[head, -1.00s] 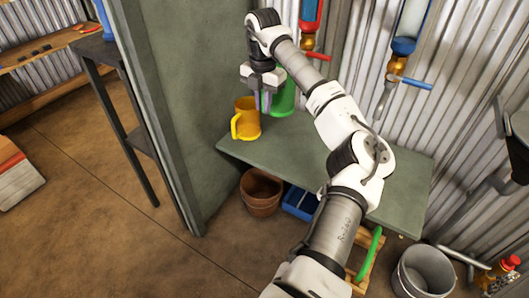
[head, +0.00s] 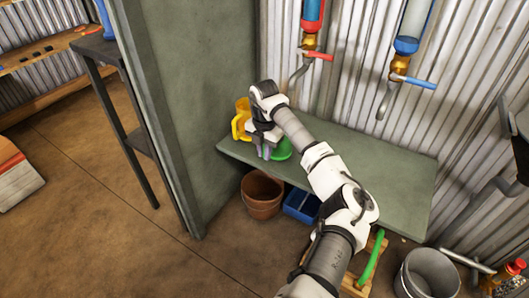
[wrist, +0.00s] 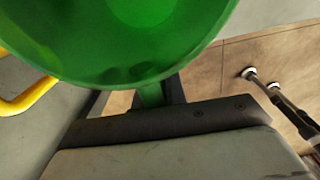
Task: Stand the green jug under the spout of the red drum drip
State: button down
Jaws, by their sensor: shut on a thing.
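The green jug (head: 282,150) shows partly behind my gripper (head: 266,152) in the head view, near the front left of the grey-green bench (head: 375,185). My gripper is shut on its handle. In the wrist view the jug (wrist: 140,40) fills the top, with its handle (wrist: 152,94) between the fingers. I cannot tell whether its base touches the bench. The red drum drip (head: 312,12) hangs on the wall, with a red lever and a grey spout (head: 298,78). The jug is in front of and below that spout, a little left. The bench under the spout is partly hidden by my arm.
A yellow jug (head: 241,123) stands left of the green jug, close to it. A blue drum drip (head: 411,30) hangs further right. A partition (head: 170,110) bounds the bench's left. A terracotta pot (head: 262,195) and blue bin (head: 302,206) sit below. The bench's right is clear.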

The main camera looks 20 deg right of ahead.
jog(key=shift+f, duration=0.25)
jog(key=c, duration=1.4)
grip_release()
jog(key=shift+c, duration=0.2)
notch_tip(320, 180, up, 12)
jog(key=shift+r+p, duration=0.15)
jog(key=shift+p, duration=0.45)
